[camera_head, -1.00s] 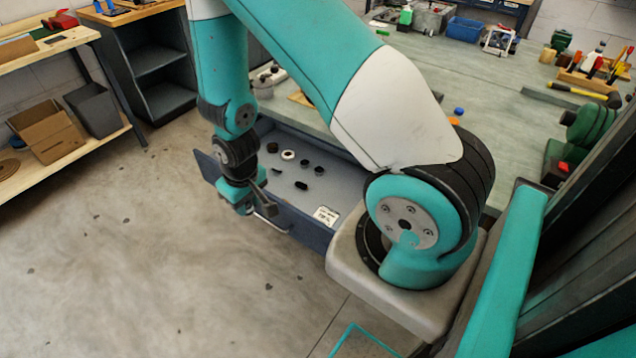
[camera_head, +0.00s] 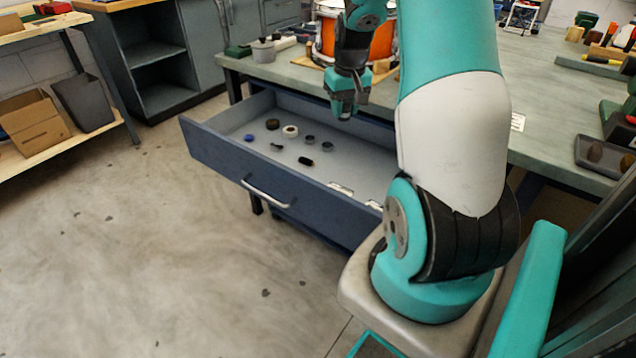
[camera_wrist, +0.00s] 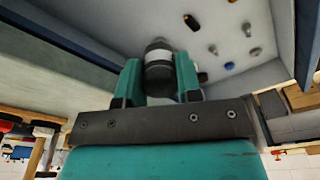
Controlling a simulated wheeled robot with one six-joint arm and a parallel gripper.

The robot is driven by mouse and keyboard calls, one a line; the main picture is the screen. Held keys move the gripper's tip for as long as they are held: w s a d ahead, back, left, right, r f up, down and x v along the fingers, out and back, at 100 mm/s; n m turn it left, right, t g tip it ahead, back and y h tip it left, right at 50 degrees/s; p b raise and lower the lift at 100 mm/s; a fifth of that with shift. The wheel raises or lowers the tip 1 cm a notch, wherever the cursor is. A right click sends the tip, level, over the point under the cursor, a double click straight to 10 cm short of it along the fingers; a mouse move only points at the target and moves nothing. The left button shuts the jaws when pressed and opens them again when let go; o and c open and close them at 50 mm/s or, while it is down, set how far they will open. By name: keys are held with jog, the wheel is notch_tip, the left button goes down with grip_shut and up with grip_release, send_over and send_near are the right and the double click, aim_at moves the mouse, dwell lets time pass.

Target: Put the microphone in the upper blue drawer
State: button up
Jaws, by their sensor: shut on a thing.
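My gripper (camera_wrist: 160,85) is shut on a dark, rounded cylinder, which I take for the microphone (camera_wrist: 158,62); it sits between the teal fingers in the wrist view. In the head view my gripper (camera_head: 347,103) hangs over the rear part of the open blue drawer (camera_head: 222,160), close to the bench edge; the microphone cannot be made out there. The drawer stands pulled out under the bench top, with a silver handle on its front. The drawer floor shows beyond the microphone in the wrist view.
Several small round parts, such as a white ring (camera_head: 290,131) and a black piece (camera_head: 305,161), lie in the drawer. Its front right floor is mostly clear, with white labels. An orange drum (camera_head: 381,45) stands on the bench (camera_head: 545,145) behind my gripper.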

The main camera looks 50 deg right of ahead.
aim_at(341, 179)
jog(key=shift+s+d+f, duration=0.15)
jog(key=shift+d+f, duration=0.05)
jog(key=shift+f, duration=0.3)
notch_tip(341, 179, down, 19)
jog(key=shift+r+b, duration=0.1)
jog(key=shift+b, duration=1.05)
jog(key=o, duration=0.9)
jog(key=shift+f, duration=0.2)
jog(key=shift+o, duration=0.2)
jog(key=shift+r, duration=0.1)
